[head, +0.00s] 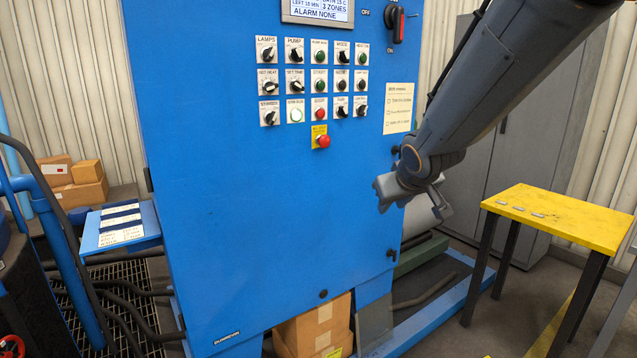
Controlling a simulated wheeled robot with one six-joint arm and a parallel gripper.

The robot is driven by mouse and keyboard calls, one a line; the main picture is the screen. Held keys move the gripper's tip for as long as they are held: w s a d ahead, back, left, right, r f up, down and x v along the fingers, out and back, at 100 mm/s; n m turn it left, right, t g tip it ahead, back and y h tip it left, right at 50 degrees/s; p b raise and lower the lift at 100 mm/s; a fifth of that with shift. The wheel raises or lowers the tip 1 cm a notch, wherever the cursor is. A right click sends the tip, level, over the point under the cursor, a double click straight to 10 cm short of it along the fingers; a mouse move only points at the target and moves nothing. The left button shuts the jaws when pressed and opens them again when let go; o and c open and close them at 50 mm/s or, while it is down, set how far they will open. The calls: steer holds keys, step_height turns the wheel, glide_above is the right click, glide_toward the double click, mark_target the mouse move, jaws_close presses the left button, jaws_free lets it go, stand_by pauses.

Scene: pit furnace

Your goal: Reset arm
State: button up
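My arm comes in from the upper right and hangs in front of the blue control cabinet (250,210). My gripper (413,203) is at the cabinet's lower right edge, pointing down. Its two fingers are apart, and I see nothing between them. I cannot tell whether it touches the cabinet, but it seems to be in front of it.
The cabinet carries rows of knobs and buttons, a red emergency button (323,141), a display (318,9) and a rotary switch (395,22). A yellow table (565,222) stands right. Boxes (75,183) and a blue hand truck (38,185) are left.

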steer(key=s+f+m+g, duration=0.1)
steer(key=s+f+g, duration=0.1)
steer(key=s+f, duration=0.3)
steer(key=s+d+f+m+g, duration=0.1)
steer(key=s+f+g, duration=0.2)
steer(key=s, duration=1)
steer(key=s+d+f+m+g, duration=0.1)
steer(key=s+f+g, duration=0.2)
steer(key=s+f, duration=0.5)
steer(key=shift+s, duration=0.5)
steer(key=shift+d, duration=0.1)
